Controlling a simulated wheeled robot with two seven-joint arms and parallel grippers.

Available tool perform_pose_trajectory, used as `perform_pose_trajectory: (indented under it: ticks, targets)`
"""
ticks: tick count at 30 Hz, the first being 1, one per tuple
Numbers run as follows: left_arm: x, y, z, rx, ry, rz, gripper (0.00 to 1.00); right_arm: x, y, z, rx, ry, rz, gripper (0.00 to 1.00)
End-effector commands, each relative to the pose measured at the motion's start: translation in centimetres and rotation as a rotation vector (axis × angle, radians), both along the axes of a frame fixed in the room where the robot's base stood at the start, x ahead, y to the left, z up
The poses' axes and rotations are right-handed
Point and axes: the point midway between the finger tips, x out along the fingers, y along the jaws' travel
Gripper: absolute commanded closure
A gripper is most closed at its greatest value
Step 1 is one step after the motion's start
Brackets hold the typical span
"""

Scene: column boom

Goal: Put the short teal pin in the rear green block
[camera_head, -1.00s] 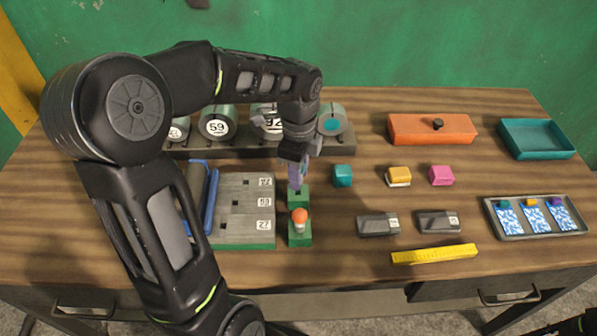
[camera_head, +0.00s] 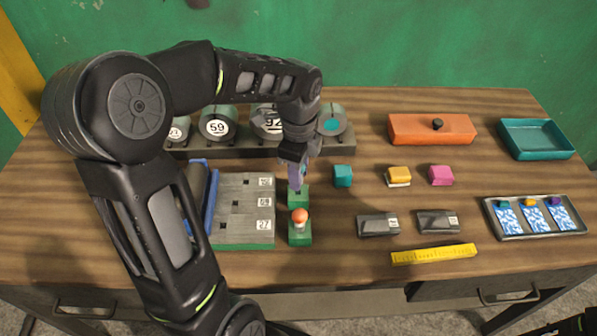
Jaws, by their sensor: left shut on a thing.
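My left gripper (camera_head: 296,172) points down directly above the rear green block (camera_head: 299,197). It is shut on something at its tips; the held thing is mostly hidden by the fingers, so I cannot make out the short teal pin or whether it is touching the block. A dark square hole shows in the top of the rear green block. The front green block (camera_head: 299,236) stands just nearer, with an orange-topped pin (camera_head: 300,216) upright in it. My right gripper is not in view.
A grey board (camera_head: 250,212) with square holes and number labels lies left of the blocks. Teal (camera_head: 342,176), yellow (camera_head: 399,174) and pink (camera_head: 441,175) blocks stand to the right. Numbered cylinders stand in a rack (camera_head: 240,151) behind.

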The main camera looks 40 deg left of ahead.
Motion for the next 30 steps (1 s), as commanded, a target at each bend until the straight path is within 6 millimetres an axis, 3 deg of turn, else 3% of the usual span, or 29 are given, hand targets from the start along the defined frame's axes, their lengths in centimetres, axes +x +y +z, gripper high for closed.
perform_pose_trajectory:
  ticks: [15, 30]
  targets:
    - [0.0, 0.0, -1.5, 0.0, 0.0, 0.0, 1.0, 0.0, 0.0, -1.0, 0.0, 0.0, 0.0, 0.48]
    - [0.0, 0.0, -1.6, 0.0, 0.0, 0.0, 1.0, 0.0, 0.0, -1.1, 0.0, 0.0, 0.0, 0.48]
